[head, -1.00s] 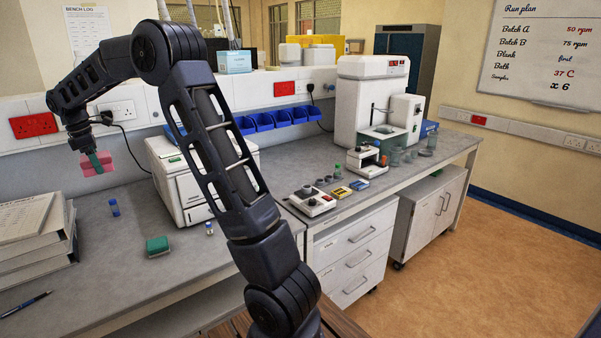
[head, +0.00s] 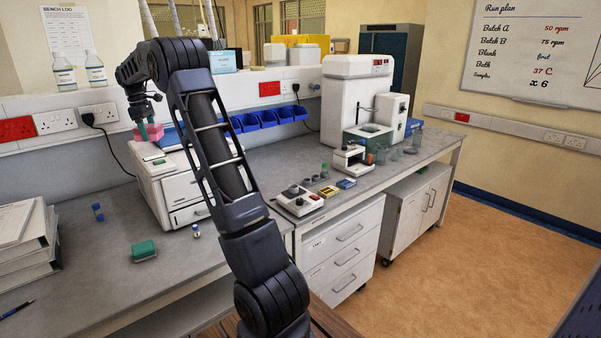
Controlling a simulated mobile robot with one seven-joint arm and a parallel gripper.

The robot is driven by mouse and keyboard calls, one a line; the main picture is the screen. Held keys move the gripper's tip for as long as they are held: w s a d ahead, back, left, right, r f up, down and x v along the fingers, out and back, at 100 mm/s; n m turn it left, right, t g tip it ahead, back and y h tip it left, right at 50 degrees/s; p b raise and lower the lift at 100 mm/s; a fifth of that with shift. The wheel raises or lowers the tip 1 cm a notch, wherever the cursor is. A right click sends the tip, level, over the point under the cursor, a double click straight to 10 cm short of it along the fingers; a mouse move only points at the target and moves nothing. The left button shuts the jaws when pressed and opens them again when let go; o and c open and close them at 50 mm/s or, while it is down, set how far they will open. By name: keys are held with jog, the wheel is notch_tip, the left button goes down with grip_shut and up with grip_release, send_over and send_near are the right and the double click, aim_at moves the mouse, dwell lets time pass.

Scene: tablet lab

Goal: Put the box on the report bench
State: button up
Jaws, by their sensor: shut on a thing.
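My gripper (head: 144,127) is shut on a pink box (head: 155,133). Its teal fingers cover part of the box. It holds the box at or just above the back of the white printer-like machine (head: 176,182); I cannot tell whether they touch. The grey bench (head: 95,270) runs along the left and meets another grey bench (head: 290,160) that runs back to the right. No label shows which one is the report bench.
The other bench holds a control box (head: 299,201), blue bins (head: 270,122) and a large white instrument (head: 350,95). Bare bench lies between binders and block.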

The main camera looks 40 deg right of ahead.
jog(key=d+m, duration=0.1)
jog(key=d, duration=0.4)
jog(key=w+d+m, duration=0.1)
jog(key=d, duration=0.4)
jog(key=d+m, duration=0.1)
jog(key=d, duration=0.4)
jog(key=shift+w+d+m, duration=0.25)
jog(key=shift+m, duration=0.05)
jog(key=d, duration=0.3)
jog(key=d+m, duration=0.1)
jog(key=d, duration=0.3)
jog(key=d+m, duration=0.1)
jog(key=d, duration=0.2)
jog(key=shift+s+d+g+y, duration=0.3)
jog(key=shift+s+d+y, duration=0.1)
jog(key=s+d+m, duration=0.3)
jog(key=d, duration=1.1)
jog(key=m, duration=0.3)
send_over(272, 179)
notch_tip(272, 179, down, 31)
jog(key=shift+w+f, duration=0.1)
jog(key=shift+w, duration=0.05)
jog(key=o, duration=1)
